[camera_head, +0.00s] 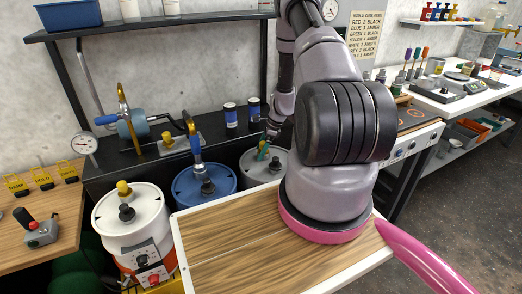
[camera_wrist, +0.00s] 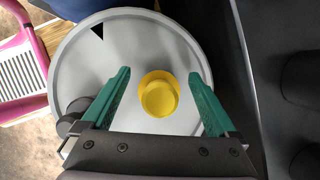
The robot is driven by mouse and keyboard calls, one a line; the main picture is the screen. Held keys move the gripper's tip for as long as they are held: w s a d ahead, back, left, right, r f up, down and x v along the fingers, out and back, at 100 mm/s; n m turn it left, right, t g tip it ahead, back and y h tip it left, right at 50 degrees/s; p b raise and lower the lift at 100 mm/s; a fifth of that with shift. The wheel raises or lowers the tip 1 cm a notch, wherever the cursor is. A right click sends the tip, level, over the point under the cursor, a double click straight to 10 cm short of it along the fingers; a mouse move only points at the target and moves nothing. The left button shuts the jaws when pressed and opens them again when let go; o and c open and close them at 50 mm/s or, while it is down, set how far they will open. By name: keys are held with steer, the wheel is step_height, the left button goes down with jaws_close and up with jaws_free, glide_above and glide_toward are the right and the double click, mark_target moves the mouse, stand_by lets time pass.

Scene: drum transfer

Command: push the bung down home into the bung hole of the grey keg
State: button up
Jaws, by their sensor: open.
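The grey keg (camera_head: 252,164) stands behind my wooden deck, right of the blue keg, partly hidden by my arm. In the wrist view its round grey lid (camera_wrist: 100,65) fills the middle, with a black triangle mark near the rim. The yellow bung (camera_wrist: 158,97) shows on the lid, seen from above; how deep it sits in the hole cannot be told. My gripper (camera_wrist: 158,78) is open over the lid, its green fingers on either side of the bung with gaps to both. In the head view my gripper (camera_head: 263,152) is small above the grey keg.
The blue keg (camera_head: 190,190) stands just left, with a pump on it, and a white keg (camera_head: 150,215) further left. A dark shelf frame (camera_head: 150,28) rises behind. Blue-and-white cans (camera_head: 230,115) stand on the ledge behind the kegs. A bench (camera_head: 422,97) is at right.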

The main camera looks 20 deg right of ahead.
steer(key=v, duration=1.1)
steer(key=s+a+r+n+t, duration=0.15)
steer(key=a+r+n, duration=0.35)
steer(key=r, duration=1)
steer(key=s+a+r+n+t, duration=0.1)
steer(key=s+a+r+n, duration=0.15)
steer(key=a+r, duration=0.75)
steer(key=s+a+r+n+t+h, duration=0.2)
steer(key=s+r+n, duration=0.9)
steer(key=s+r, duration=0.9)
steer(key=shift+s+a+t, duration=0.55)
steer(key=shift+s+a, duration=0.15)
steer(key=shift+s, duration=0.25)
